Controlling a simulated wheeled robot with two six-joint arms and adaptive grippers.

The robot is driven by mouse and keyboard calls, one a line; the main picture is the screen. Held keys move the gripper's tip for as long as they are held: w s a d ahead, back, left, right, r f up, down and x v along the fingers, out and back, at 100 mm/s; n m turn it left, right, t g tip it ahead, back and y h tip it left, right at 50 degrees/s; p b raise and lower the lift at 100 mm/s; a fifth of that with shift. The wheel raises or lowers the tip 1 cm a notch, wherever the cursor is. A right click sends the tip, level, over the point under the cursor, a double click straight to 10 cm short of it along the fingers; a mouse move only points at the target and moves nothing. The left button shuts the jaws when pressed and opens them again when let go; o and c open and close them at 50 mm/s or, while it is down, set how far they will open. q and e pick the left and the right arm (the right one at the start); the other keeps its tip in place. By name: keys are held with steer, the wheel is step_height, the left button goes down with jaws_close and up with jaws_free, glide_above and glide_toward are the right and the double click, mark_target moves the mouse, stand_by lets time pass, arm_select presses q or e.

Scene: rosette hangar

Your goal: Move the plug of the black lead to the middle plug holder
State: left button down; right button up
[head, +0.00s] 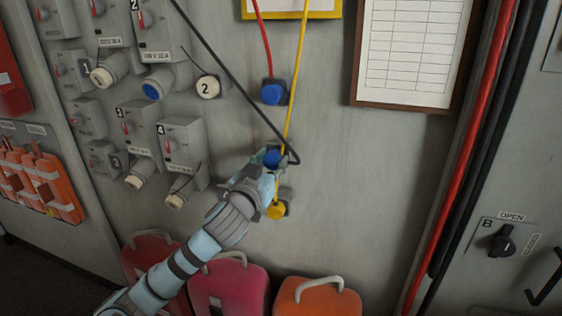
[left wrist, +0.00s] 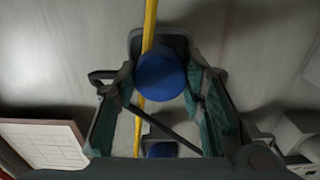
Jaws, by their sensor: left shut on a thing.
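The plug of the black lead (head: 272,157) is blue and sits at the middle plug holder in the column on the wall. The black lead (head: 238,84) runs from it up to the top left. My left gripper (head: 262,172) is shut on this plug. In the left wrist view the blue plug (left wrist: 160,76) is between the two fingers, in front of a dark holder (left wrist: 178,40). I cannot tell whether it is fully seated. The top holder bears a blue plug (head: 271,94) with a red lead; the bottom holder bears a yellow plug (head: 277,211). My right gripper is not in view.
The yellow lead (head: 296,80) passes close by the middle holder, behind the plug in the wrist view. Grey switch boxes (head: 182,148) are at the left, a framed sheet (head: 408,50) at the upper right. Red and orange cases (head: 318,298) stand below.

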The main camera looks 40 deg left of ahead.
arm_select(q)
steer(key=shift+p, duration=0.3)
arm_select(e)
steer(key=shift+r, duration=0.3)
arm_select(q)
steer(key=shift+w+a, duration=0.1)
steer(key=shift+w, duration=0.2)
steer(key=c, duration=1)
jaws_free()
steer(key=shift+o, duration=0.2)
